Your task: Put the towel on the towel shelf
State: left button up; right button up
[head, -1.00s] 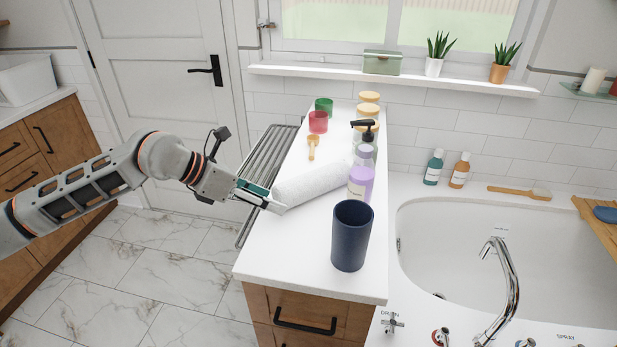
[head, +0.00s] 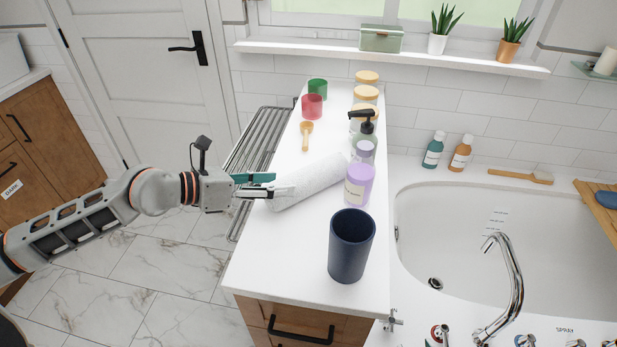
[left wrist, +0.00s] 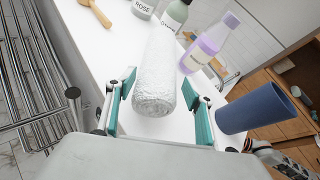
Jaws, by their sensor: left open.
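The towel (head: 312,181) is a white roll lying on the white counter, beside the purple bottle. In the left wrist view its near end (left wrist: 156,88) lies between my spread fingers. My left gripper (head: 276,184) is open at the towel's left end; I cannot tell whether a finger touches it. It also shows in the left wrist view (left wrist: 160,108) with teal pads apart. The towel shelf seems to be the metal rack (head: 262,145) of parallel bars left of the counter; it also shows in the left wrist view (left wrist: 28,70).
A dark blue cup (head: 350,246) stands near the counter's front. A purple bottle (head: 358,186) and a pump bottle (head: 366,135) stand close to the towel. A bathtub (head: 480,250) is right.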

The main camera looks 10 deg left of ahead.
aim_at(303, 182)
pick_arm(q)
jog(key=p+x, duration=0.1)
jog(key=x, duration=0.7)
jog(key=shift+w, duration=0.1)
jog(key=c, duration=1)
